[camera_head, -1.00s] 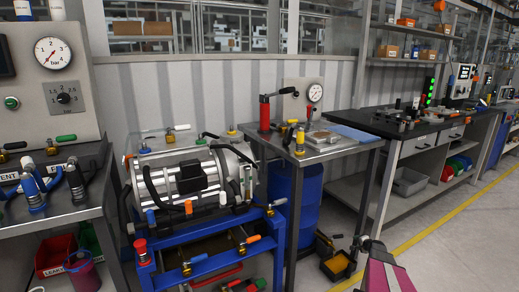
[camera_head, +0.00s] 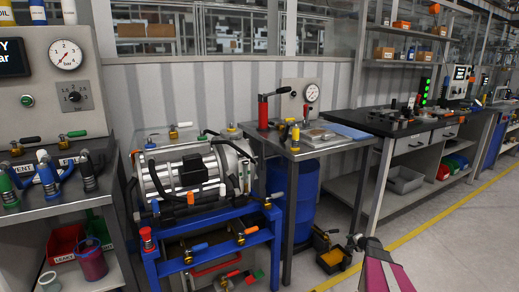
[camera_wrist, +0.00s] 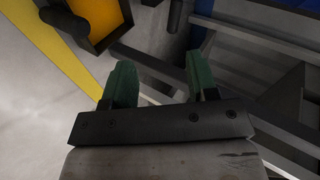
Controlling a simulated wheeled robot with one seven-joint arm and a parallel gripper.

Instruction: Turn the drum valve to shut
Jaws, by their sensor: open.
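The blue drum (camera_head: 303,198) stands under the middle workbench in the head view, partly hidden by a bench leg. At its lower right, a small dark fitting with an orange part (camera_head: 330,234), apparently the drum valve, sits above a dark tray with yellow-orange contents (camera_head: 331,260). The valve's handle position is too small to tell. My gripper (camera_head: 357,241) is right of the valve and tray, apart from them. In the wrist view its two green fingers (camera_wrist: 160,82) are spread with nothing between them. The tray's edge (camera_wrist: 126,28) shows beyond them, with a sliver of blue drum (camera_wrist: 204,30).
The middle workbench (camera_head: 312,152) has metal legs beside the drum. A blue frame (camera_head: 215,255) carrying a motor-like machine stands left. A dark-topped bench (camera_head: 425,128) stands right. Grey floor (camera_head: 450,245) with a yellow line (camera_head: 430,228) is open in front.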

